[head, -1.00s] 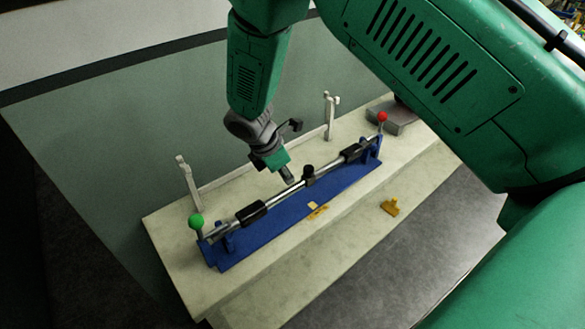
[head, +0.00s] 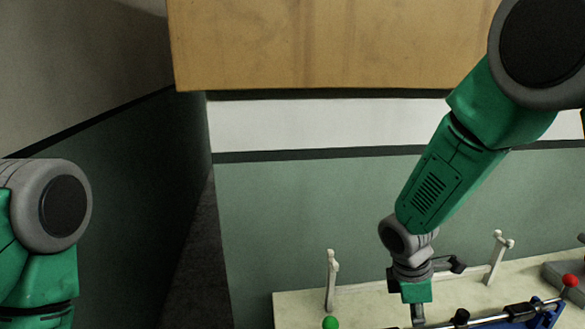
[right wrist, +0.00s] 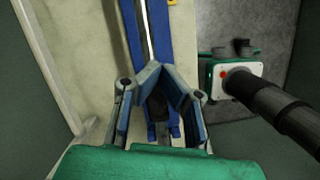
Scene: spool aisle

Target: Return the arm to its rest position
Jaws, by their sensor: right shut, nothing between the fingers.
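My right gripper (head: 418,314) points down in front of the pale bench, between the green ball and the red ball. In the right wrist view its two fingers (right wrist: 155,72) meet at the tips, shut and empty. The blue fixture (head: 547,318) with its silver rod (head: 490,319) is cut off by the bottom edge of the head view. The fixture also shows beyond the fingers in the right wrist view (right wrist: 133,38). My left arm (head: 40,275) shows at the left edge; its gripper is out of view.
Two pale upright brackets (head: 331,282) (head: 496,260) stand on the bench (head: 295,305). A wooden panel (head: 330,45) hangs above. A grey block (head: 568,275) lies at the right.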

